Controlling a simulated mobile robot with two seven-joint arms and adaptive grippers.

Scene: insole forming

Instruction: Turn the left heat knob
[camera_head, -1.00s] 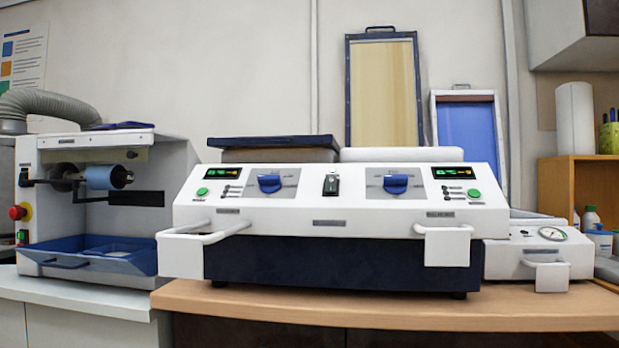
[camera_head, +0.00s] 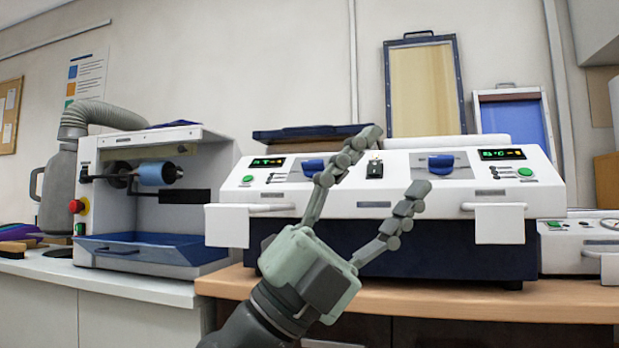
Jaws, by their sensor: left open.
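The forming machine is a white unit (camera_head: 400,200) with a dark blue base on the wooden bench. Its left heat knob (camera_head: 312,166) is blue and sits on the front panel near the left display; my left gripper's finger partly covers the area just right of it. A second blue knob (camera_head: 440,163) is on the right half of the panel. My left gripper (camera_head: 384,170) is open and empty, its two fingers spread in front of the panel. Whether a finger touches the machine I cannot tell. My right gripper is not in view.
White handles (camera_head: 503,206) stick out at the machine's front. A grinding machine (camera_head: 150,205) with a blue tray (camera_head: 150,250) stands on the left counter. Two framed panels (camera_head: 425,88) lean on the wall behind.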

